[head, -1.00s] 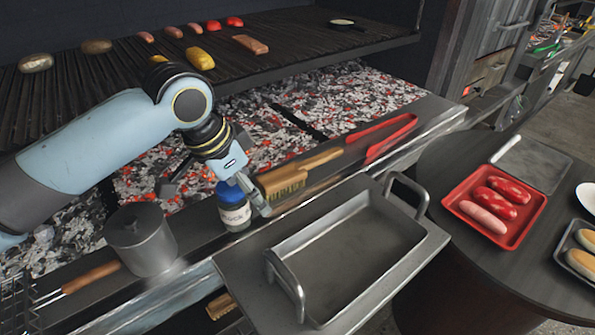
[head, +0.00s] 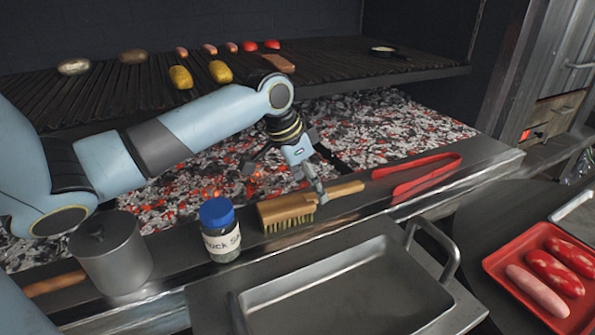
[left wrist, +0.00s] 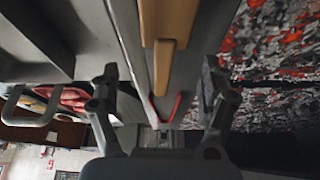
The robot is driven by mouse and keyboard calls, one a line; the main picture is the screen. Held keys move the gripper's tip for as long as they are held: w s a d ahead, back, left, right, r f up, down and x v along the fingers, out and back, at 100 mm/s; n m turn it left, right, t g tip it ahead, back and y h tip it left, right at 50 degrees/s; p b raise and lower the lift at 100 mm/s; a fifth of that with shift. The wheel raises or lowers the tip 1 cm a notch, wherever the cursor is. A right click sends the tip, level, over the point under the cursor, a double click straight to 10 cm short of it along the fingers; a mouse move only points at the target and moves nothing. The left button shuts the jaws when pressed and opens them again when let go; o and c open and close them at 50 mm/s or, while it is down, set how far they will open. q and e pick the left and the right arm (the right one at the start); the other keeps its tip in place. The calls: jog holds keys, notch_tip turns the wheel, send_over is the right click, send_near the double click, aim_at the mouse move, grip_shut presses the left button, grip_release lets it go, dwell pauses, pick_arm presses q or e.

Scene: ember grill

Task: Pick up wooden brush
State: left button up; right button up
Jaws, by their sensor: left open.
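The wooden brush (head: 284,213) lies on the metal front ledge of the grill, bristles facing the front and its handle pointing right. My left gripper (head: 312,180) is open and empty just above and behind the brush, near where the head meets the handle. In the left wrist view the open fingers (left wrist: 160,88) stand on either side of the light wooden brush handle (left wrist: 164,62), which lies between them in the picture. Whether any finger touches the brush I cannot tell. My right gripper is not in view.
A blue-capped jar (head: 220,232) stands close left of the brush, with a metal pot (head: 110,255) further left. Red tongs (head: 415,175) lie to the right. A metal pan (head: 350,290) sits in front. Glowing coals (head: 385,125) lie behind, below the grate (head: 330,62).

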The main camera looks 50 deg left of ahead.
aim_at(312, 195)
pick_arm(q)
jog(key=f, duration=0.2)
jog(key=w+f, duration=0.1)
jog(key=f, duration=0.1)
jog(key=shift+a+f, duration=0.1)
jog(key=shift+f, duration=0.25)
jog(key=shift+w+f, duration=0.15)
jog(key=shift+f, duration=0.15)
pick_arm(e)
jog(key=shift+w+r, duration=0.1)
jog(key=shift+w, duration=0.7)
pick_arm(q)
jog(key=shift+c, duration=0.4)
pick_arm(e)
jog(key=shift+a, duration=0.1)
pick_arm(q)
jog(key=c, duration=1.4)
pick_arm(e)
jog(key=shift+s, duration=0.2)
